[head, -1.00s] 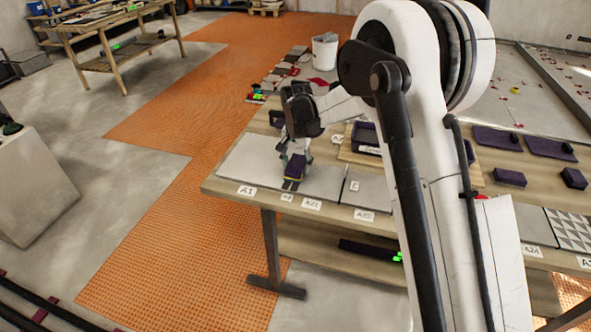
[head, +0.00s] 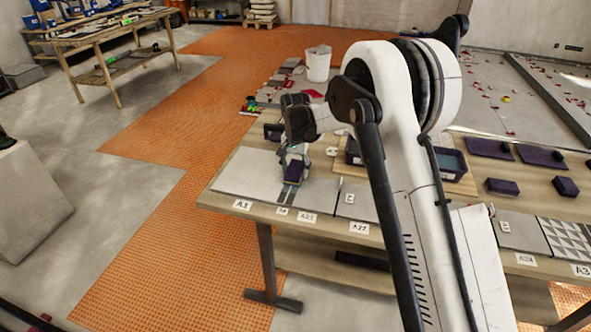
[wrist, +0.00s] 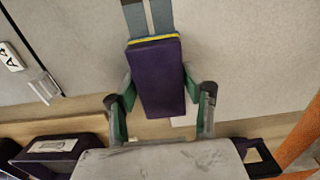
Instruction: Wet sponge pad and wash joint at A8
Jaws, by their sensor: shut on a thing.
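My gripper (head: 293,163) is shut on a dark purple sponge pad (head: 294,174) over the grey tiles near the table's left end. In the wrist view my gripper (wrist: 160,101) has a finger on each side of the pad (wrist: 158,80), which has a yellow strip along its far end. A bluish-grey joint strip (head: 287,195) runs from the pad toward the table's front edge. It also shows beyond the pad in the wrist view (wrist: 150,18). Pad contact with the surface cannot be told. The small tag at the joint (head: 282,211) is too small to read.
Grey tiles (head: 247,177) lie on both sides of the joint, with tags A1 (head: 242,204) and A21 (head: 308,217) in front. A dark tub with bluish contents (head: 450,162) stands right of my arm. Spare purple pads (head: 502,187) lie farther right.

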